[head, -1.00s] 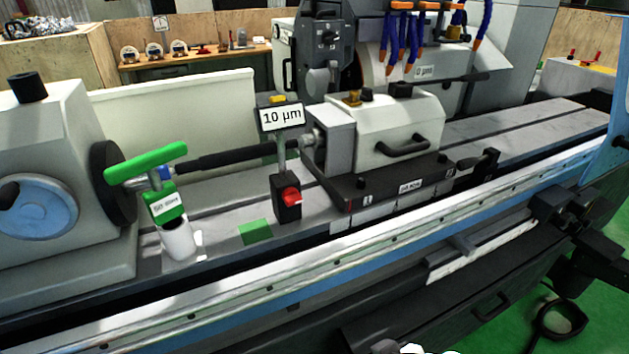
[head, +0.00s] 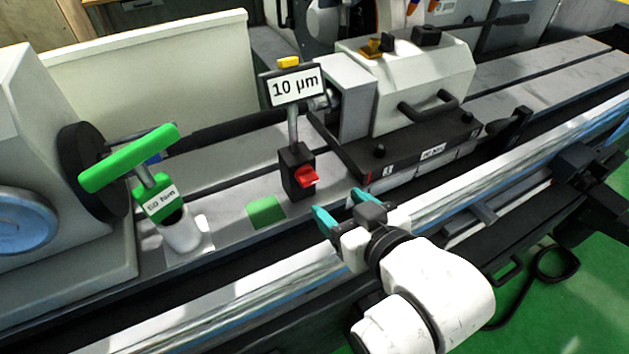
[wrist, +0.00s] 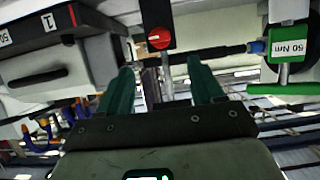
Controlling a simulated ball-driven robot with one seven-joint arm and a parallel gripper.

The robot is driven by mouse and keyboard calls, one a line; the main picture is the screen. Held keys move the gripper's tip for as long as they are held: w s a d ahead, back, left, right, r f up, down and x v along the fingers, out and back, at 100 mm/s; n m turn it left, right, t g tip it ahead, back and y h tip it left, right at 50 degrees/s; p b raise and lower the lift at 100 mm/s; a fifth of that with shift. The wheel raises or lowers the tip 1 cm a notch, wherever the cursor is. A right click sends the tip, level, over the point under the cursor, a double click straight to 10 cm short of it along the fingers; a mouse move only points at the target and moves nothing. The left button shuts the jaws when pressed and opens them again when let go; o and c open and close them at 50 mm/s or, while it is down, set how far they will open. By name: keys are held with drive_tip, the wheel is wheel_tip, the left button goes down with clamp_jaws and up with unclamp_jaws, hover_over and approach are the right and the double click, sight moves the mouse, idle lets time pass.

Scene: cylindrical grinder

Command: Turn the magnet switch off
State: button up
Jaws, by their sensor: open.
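The magnet switch is a red knob (head: 306,176) on the front of a small black base (head: 297,158), which carries a post with a "10 µm" sign (head: 296,87). The base stands upright on the grey machine table. In the wrist view, the red knob (wrist: 160,38) appears upside down, just beyond the gap between my fingers. My gripper (head: 339,205) has two teal fingers, spread and empty. In the head view it is to the lower right of the knob, apart from it. The fingers also show in the wrist view (wrist: 160,68).
A green T-handled wrench (head: 131,160) marked 50 Nm stands in a white holder at left. A green patch (head: 266,211) lies beside the base. The tailstock (head: 420,85), with its black handle, is behind to the right. A shiny rail (head: 235,308) runs along the front.

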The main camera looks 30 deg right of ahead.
sight(311, 182)
drive_tip(key=b+x, duration=0.1)
drive_tip(key=x, duration=0.9)
drive_tip(key=shift+f, duration=0.15)
drive_tip(key=shift+s, duration=0.1)
drive_tip(key=c, duration=1.1)
drive_tip(key=shift+o, duration=0.2)
